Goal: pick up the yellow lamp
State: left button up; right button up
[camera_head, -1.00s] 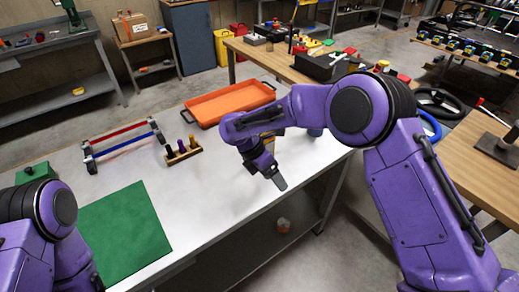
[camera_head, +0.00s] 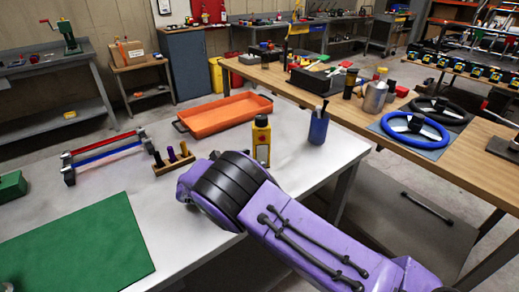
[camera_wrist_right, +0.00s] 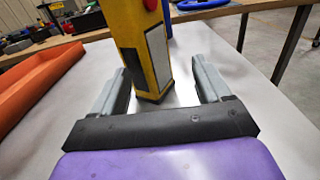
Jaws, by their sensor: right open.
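The yellow lamp (camera_head: 261,142) stands upright on the light grey worktable, just beyond my right arm in the head view. It has a dark top. In the right wrist view the lamp (camera_wrist_right: 141,50) shows a grey side panel and a red part, and its upper end is cut off. My right gripper (camera_wrist_right: 160,66) is open, with one finger on each side of the lamp and a visible gap to each finger near its base. In the head view my right arm hides this gripper. My left gripper is not in view.
Around the lamp stand an orange tray (camera_head: 224,118), a blue cup (camera_head: 318,128) holding tools, and a wooden block (camera_head: 175,163) with several pegs. A rack with red and blue bars (camera_head: 105,154) and a green mat (camera_head: 85,245) lie to the left.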

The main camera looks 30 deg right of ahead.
aim_at(260, 156)
jog(key=d, duration=0.2)
jog(key=d+p, duration=0.1)
jog(key=d, duration=0.1)
jog(key=d+p, duration=0.1)
jog(key=d, duration=0.1)
jog(key=shift+w, duration=0.3)
jog(key=shift+d+f, duration=0.15)
jog(key=shift+d, duration=0.25)
jog(key=shift+a, duration=0.15)
jog(key=c, duration=1)
jog(key=shift+c, duration=0.3)
